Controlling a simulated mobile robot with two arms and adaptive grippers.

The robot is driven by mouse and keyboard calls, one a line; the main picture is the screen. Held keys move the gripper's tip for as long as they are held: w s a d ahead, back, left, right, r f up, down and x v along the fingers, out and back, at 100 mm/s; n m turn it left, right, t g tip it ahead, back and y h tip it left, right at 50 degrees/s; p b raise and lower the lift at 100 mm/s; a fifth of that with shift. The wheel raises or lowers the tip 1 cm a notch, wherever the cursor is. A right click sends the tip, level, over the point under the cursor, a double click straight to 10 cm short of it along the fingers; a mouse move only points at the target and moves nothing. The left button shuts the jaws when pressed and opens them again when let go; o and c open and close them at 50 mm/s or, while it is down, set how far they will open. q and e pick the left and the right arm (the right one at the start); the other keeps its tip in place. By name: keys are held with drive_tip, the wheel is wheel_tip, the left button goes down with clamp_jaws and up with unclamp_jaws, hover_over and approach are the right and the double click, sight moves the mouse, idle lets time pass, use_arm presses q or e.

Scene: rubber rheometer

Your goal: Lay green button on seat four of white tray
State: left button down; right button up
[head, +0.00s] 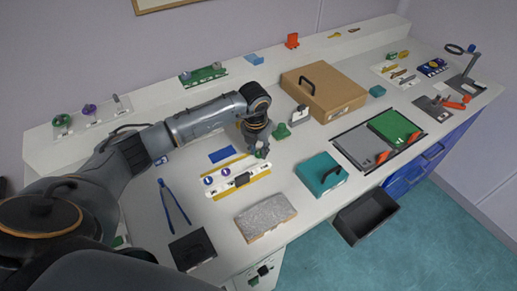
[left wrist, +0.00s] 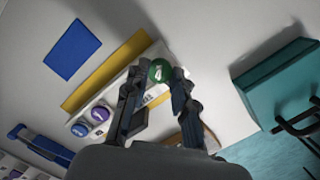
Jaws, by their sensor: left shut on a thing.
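The white tray (head: 222,192) lies on the bench, and its body also shows in the left wrist view (left wrist: 118,93). A blue button (left wrist: 80,130) and a purple button (left wrist: 100,113) sit side by side toward one end. My left gripper (head: 261,154) points down at the tray's other, right end. In the left wrist view its fingertips (left wrist: 159,76) are shut on the green button (left wrist: 160,70), which is marked 4. The button is over or at that end; I cannot tell whether it touches the tray. The fingers hide part of the tray. My right gripper is not in view.
A yellow strip (left wrist: 108,68) and a blue pad (head: 221,155) lie behind the tray. A teal box (head: 321,173) stands to its right, and a grey speckled block (head: 265,215) in front. Blue tongs (head: 174,204) lie to the left. A green knobbed piece (head: 282,131) stands behind the gripper.

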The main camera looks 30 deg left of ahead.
use_arm(q)
drive_tip(key=shift+f+b, duration=0.5)
drive_tip(key=shift+f, duration=0.15)
drive_tip(key=c, duration=1)
unclamp_jaws()
drive_tip(key=r, duration=0.4)
drive_tip(key=s+r, duration=0.1)
drive_tip(key=r, duration=0.7)
drive_tip(key=shift+s, duration=0.2)
